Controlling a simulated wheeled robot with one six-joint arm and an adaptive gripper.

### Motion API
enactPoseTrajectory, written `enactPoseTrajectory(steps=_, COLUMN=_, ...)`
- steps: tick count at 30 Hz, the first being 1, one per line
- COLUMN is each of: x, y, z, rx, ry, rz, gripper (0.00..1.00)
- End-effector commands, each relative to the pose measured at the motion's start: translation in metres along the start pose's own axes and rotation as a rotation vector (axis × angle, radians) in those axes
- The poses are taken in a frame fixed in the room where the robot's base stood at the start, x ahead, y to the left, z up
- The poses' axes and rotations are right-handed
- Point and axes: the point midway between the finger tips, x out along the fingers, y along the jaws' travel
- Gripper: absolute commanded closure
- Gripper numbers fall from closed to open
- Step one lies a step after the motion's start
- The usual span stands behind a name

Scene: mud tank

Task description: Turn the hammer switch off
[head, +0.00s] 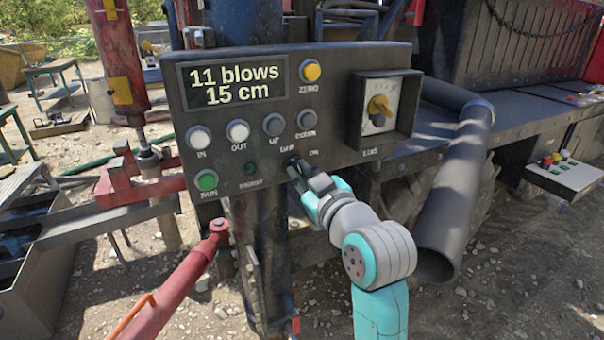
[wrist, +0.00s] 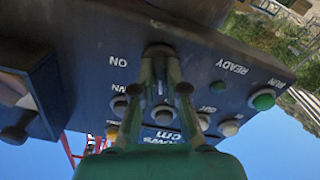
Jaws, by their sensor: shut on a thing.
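The dark control panel (head: 225,125) carries a display (head: 233,85) reading "11 blows 15 cm". The hammer switch is at its lower middle, beside the small ON label (head: 313,153); in the head view my gripper covers most of it. My gripper (head: 293,165) reaches the panel there from the lower right. In the wrist view my gripper's two fingers (wrist: 160,68) converge at the dark switch (wrist: 158,50), with the ON label to the left. The fingers are shut on the switch. Which way its lever points is hidden between them.
White buttons (head: 238,131), grey buttons (head: 274,124), a green RUN button (head: 206,180) and a dark READY lamp (head: 250,168) surround the switch. A large dark pipe (head: 455,190) stands right of my arm.

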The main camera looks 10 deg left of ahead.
Motion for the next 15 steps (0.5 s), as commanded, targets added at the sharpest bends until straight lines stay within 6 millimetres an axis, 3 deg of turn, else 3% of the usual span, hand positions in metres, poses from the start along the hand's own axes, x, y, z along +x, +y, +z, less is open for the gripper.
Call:
enactPoseTrajectory(steps=8, x=0.0001, y=-0.0003, z=0.0013, rx=-0.001, ry=-0.003, rz=-0.001, gripper=1.00)
enactPoseTrajectory(steps=9, x=0.0001, y=-0.0003, z=0.0014, rx=-0.001, ry=-0.003, rz=-0.001, gripper=0.80)
enactPoseTrajectory(steps=11, x=0.0001, y=-0.0003, z=0.0013, rx=-0.001, ry=-0.003, rz=-0.001, gripper=0.65)
enactPoseTrajectory(steps=15, x=0.0000, y=-0.0002, z=0.0008, rx=0.000, ry=-0.002, rz=0.000, gripper=0.62)
